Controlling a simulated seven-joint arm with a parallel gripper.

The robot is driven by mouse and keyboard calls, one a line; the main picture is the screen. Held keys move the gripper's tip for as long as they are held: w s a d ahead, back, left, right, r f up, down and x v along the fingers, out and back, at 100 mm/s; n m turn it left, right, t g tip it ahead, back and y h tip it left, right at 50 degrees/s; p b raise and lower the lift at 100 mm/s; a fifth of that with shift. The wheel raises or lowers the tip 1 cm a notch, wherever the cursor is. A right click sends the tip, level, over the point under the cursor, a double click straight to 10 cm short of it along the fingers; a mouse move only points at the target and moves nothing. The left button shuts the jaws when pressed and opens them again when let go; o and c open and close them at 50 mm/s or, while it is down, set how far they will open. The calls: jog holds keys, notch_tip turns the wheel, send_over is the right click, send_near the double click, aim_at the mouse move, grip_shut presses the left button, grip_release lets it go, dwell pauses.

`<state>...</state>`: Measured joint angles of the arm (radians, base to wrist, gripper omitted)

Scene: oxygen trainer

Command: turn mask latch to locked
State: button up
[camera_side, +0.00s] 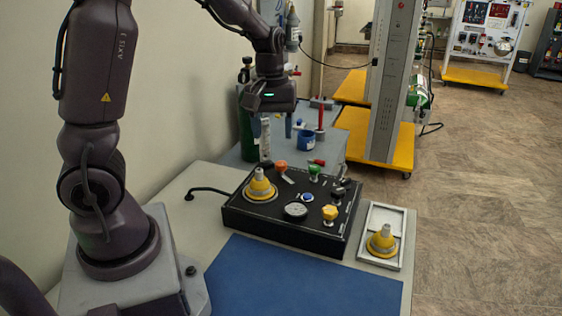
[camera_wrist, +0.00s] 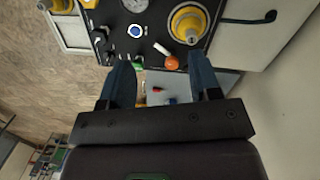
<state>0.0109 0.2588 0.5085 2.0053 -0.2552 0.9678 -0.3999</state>
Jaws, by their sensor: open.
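The black trainer panel (camera_side: 268,222) lies on the table and carries several knobs and levers. A yellow mask (camera_side: 260,186) sits upright at its left end; it also shows in the wrist view (camera_wrist: 187,25). Beside the mask is an orange knob (camera_side: 281,166) with a pale lever; it also shows in the wrist view (camera_wrist: 172,63). I cannot tell from the labels which part is the mask latch. My gripper (camera_side: 277,130) is open and empty, above the panel's back edge. In the wrist view its fingers (camera_wrist: 161,62) are apart, with the orange knob showing between them.
A green knob (camera_side: 315,171), yellow knob (camera_side: 329,213), round gauge (camera_side: 295,211) and blue button (camera_side: 308,197) stand on the panel. A white tray (camera_side: 374,222) with a second yellow mask is at right. A blue mat (camera_side: 290,285) lies clear in front. A blue cup (camera_side: 306,141) stands behind.

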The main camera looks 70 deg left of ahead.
aim_at(281, 163)
jog(key=w+a+f+n+y, duration=0.1)
jog(key=w+a+f+n, duration=0.2)
jog(key=w+a+n, duration=0.5)
jog(key=f+n, duration=0.1)
jog(key=f, duration=0.3)
jog(key=s+a+f+n, duration=0.1)
jog(key=f, duration=0.3)
jog(key=s+f+n, duration=0.1)
jog(key=f, duration=0.3)
jog(key=shift+s+a, duration=0.1)
jog(key=shift+a, duration=0.05)
jog(key=c, duration=0.9)
